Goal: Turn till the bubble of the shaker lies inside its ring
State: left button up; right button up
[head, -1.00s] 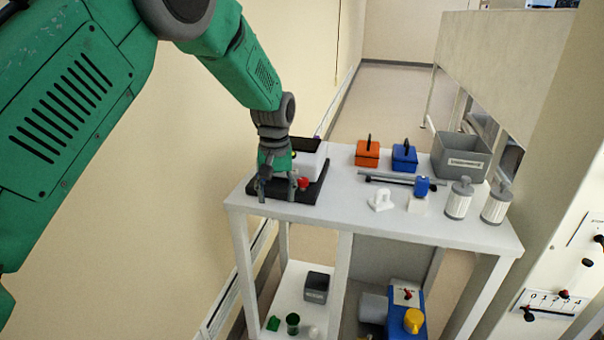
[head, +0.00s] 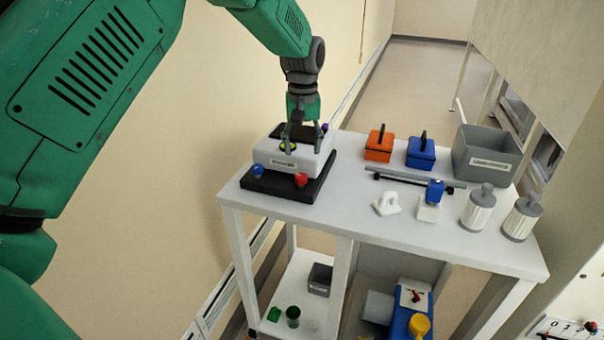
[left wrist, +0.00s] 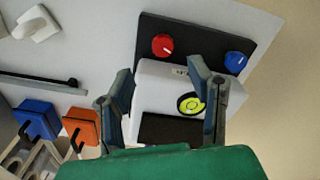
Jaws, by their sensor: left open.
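The shaker is a white box (head: 290,160) on a black base (head: 283,188) at the left end of the table. A red knob (head: 301,180) and a blue knob (head: 257,171) stand at its front corners, and a purple one (head: 325,127) shows behind. The round yellow-green bubble level (left wrist: 192,104) sits on top in a dark surround. The bubble's place against its ring is too small to tell. My left gripper (left wrist: 163,80) is open and empty above the white box, fingers apart, beside the level and off the knobs. My right gripper is out of view.
An orange box (head: 379,147) and a blue box (head: 421,153) stand right of the shaker. The table front (head: 340,205) is clear. A wall runs close on the left.

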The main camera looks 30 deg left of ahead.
aim_at(302, 175)
pick_arm(q)
jog(key=f, duration=0.5)
jog(key=shift+w+d+f, duration=0.2)
jog(key=shift+f, duration=0.2)
jog(key=a+f, duration=0.1)
jog(key=f, duration=0.1)
jog(key=shift+s+a+f, duration=0.1)
jog(key=shift+a+f, duration=0.25)
jog(key=shift+f, duration=0.05)
jog(key=shift+a+f, duration=0.1)
jog(key=shift+f, duration=0.15)
jog(key=shift+d+r, duration=0.2)
jog(key=shift+d, duration=0.35)
jog(key=shift+d+r, duration=0.15)
jog(key=shift+d, duration=0.15)
grip_shut()
jog(key=shift+a, duration=0.2)
jog(key=shift+a+r+m+p, duration=0.1)
jog(key=shift+a+m+p, duration=0.2)
jog(key=shift+m+p, duration=0.5)
jog(key=shift+p, duration=0.4)
jog(key=shift+d, duration=0.25)
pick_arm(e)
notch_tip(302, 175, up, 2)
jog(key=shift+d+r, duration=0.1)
